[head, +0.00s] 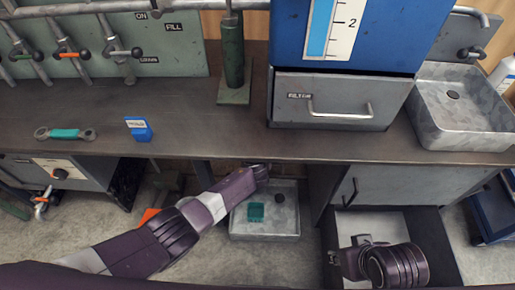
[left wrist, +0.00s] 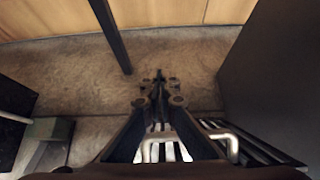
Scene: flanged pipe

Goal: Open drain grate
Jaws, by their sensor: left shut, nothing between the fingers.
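In the left wrist view, my left gripper (left wrist: 159,76) is shut and empty, with its fingertips together above the floor. A slatted grate (left wrist: 262,152) lies low in that view, partly hidden behind the gripper's fingers and base. A pale bent bar, like a handle (left wrist: 234,147), shows on it to the right of the fingers. In the head view, my left gripper (head: 262,170) reaches to the back edge of a grey floor basin (head: 287,226); its tips are hard to make out. My right gripper (head: 345,262) is over an open drawer, its jaws unclear.
The basin holds a teal block (head: 256,211) and a dark round spot (head: 280,198). The counter (head: 185,130) overhangs my left gripper, with a teal wrench (head: 65,134) and blue box (head: 139,129) on it. The open drawer (head: 440,262) stands at the right.

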